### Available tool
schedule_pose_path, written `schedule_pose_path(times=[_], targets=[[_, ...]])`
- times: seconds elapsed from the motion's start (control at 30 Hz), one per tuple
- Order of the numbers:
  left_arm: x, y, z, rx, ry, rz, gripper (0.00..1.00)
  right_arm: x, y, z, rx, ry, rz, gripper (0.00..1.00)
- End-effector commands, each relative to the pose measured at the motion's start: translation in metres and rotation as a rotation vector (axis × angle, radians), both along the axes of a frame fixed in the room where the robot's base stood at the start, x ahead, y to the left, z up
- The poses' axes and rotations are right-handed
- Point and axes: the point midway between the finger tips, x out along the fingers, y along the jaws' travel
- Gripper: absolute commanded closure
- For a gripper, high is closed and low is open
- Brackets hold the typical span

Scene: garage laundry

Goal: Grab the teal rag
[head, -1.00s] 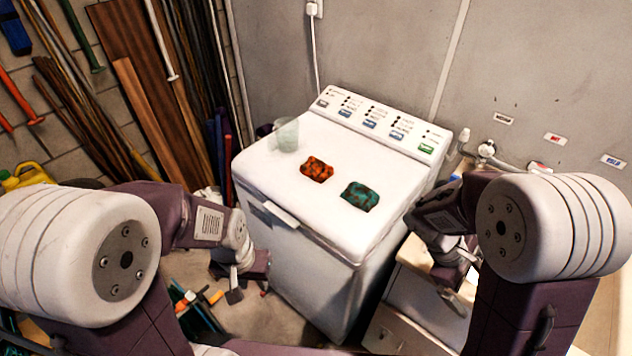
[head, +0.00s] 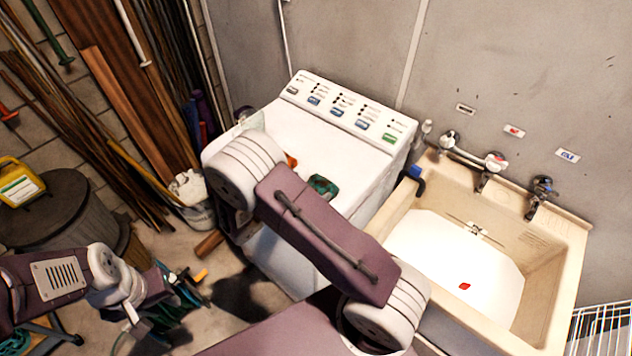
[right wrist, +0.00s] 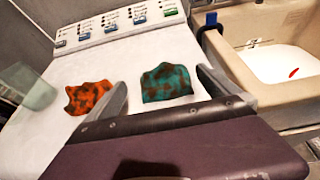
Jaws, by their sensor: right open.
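The teal rag (head: 323,186), with dark brown patches, lies on the white washer lid; my right arm partly covers the lid in the head view. In the right wrist view the teal rag (right wrist: 167,82) shows ahead, between the lines of the two fingers of my right gripper (right wrist: 163,92). That gripper is open and empty, and no finger visibly touches the rag. In the head view it is hidden behind my own arm. My left gripper (head: 135,312) hangs low at the left, away from the washer; its jaws are unclear.
An orange rag (right wrist: 88,97) lies left of the teal one, with a translucent cup (right wrist: 27,86) further left. The washer's control panel (head: 345,106) rises behind.

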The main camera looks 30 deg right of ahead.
Motion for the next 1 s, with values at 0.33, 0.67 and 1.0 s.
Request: schedule_pose_path(times=[0.33, 0.67, 1.0], targets=[[0.000, 0.000, 0.010, 0.000, 0.000, 0.000, 0.68, 0.013, -0.033, -0.014, 0.001, -0.001, -0.003, 0.00], [0.000, 0.000, 0.026, 0.000, 0.000, 0.000, 0.68, 0.025, -0.070, -0.025, 0.002, 0.002, -0.007, 0.00], [0.000, 0.000, 0.026, 0.000, 0.000, 0.000, 0.68, 0.031, -0.080, -0.032, 0.003, -0.001, -0.003, 0.03]])
